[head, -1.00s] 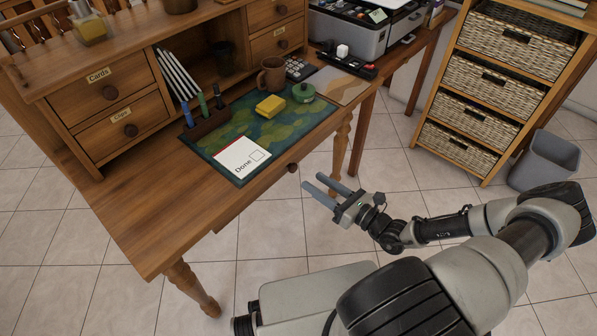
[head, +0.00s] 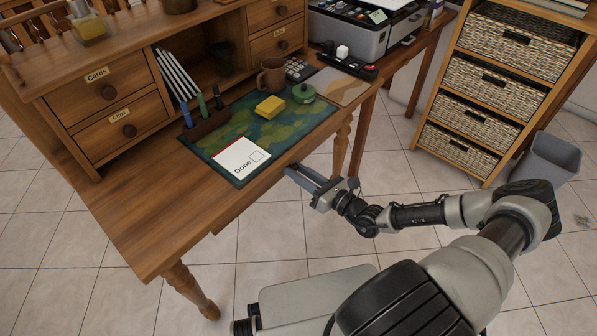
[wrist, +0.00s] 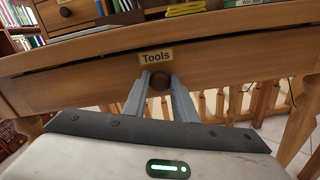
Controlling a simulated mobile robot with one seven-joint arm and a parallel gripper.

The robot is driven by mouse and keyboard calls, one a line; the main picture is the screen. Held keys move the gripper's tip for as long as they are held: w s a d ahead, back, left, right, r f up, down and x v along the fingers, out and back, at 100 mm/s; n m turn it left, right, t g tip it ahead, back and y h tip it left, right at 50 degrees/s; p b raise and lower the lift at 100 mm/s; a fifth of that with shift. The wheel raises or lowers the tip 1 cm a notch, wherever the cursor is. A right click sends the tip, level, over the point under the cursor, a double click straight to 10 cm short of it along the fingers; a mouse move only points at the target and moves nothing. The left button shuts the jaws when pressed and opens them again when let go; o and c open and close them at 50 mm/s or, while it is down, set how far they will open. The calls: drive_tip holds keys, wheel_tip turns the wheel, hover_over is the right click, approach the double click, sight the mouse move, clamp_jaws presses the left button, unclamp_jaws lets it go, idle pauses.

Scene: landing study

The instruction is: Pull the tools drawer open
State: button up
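The tools drawer (wrist: 90,75) is a wooden front under the desktop with a "Tools" label (wrist: 157,57) in the wrist view. It looks closed. Its round dark knob (wrist: 160,80) is below the label. My gripper (wrist: 161,77) is open, with one grey finger on each side of the knob; I cannot tell if either finger touches it. In the head view my gripper (head: 306,172) is at the desk's front edge, and the knob is hidden there by the fingers and desk edge.
A desk leg (head: 341,145) stands right of my gripper. Tiled floor in front is clear.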

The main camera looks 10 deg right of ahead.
clamp_jaws()
drive_tip(key=shift+s, duration=0.15)
drive_tip(key=p+v, duration=0.2)
drive_tip(key=v, duration=2.3)
drive_tip(key=shift+d+r, duration=0.1)
drive_tip(key=o, duration=0.9)
unclamp_jaws()
drive_tip(key=shift+c, duration=0.2)
drive_tip(key=shift+s, duration=0.1)
